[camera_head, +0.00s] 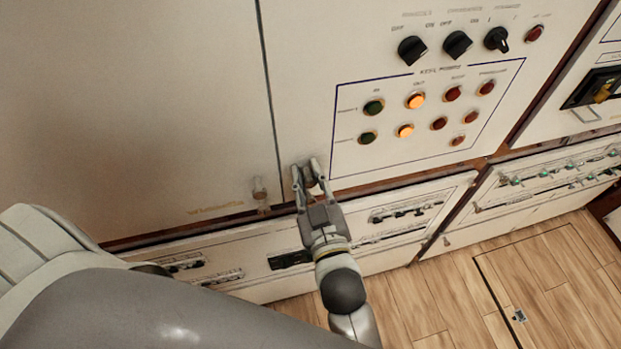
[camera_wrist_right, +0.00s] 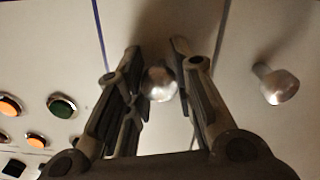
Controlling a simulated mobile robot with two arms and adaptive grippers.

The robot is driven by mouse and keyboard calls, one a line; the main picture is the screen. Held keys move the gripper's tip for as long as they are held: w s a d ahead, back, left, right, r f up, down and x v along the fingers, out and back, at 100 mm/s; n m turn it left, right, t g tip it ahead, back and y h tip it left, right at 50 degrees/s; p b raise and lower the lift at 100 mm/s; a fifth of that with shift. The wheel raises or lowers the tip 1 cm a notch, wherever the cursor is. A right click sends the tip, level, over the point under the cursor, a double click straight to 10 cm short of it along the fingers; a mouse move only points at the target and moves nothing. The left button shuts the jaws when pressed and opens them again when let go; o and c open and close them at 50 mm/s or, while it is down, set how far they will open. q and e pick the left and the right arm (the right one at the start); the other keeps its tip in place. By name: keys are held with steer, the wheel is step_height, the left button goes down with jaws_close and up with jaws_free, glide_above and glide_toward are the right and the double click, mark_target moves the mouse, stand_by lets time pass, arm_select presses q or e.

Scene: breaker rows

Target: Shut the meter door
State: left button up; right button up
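A wide cream door panel (camera_head: 310,60) carries several knobs and lit buttons. A plain cream door (camera_head: 150,110) stands to its left behind a thin dark seam. Labels are too blurred to tell which is the meter door. Both look about flush; a small gap cannot be ruled out. My right gripper (camera_head: 307,166) is at the lower left corner of the button panel, its fingers around a small round metal knob (camera_wrist_right: 160,82). A gap shows on one side of the knob; firm contact is not visible. A second knob (camera_wrist_right: 277,83) sits on the plain door. My left gripper is out of view.
Lower cream panels with breaker rows (camera_head: 405,210) run beneath the doors. Another cabinet with a dark switch (camera_head: 597,88) stands at the right. My own arm covers the lower left.

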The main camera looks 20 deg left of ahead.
steer(key=o, duration=0.4)
steer(key=shift+w+a+r, duration=0.1)
steer(key=shift+r, duration=0.1)
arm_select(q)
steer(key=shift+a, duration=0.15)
arm_select(e)
steer(key=shift+f, duration=0.1)
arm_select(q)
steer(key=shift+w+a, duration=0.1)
arm_select(e)
steer(key=shift+f, duration=0.15)
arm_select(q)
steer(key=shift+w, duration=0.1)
arm_select(e)
steer(key=v, duration=1.2)
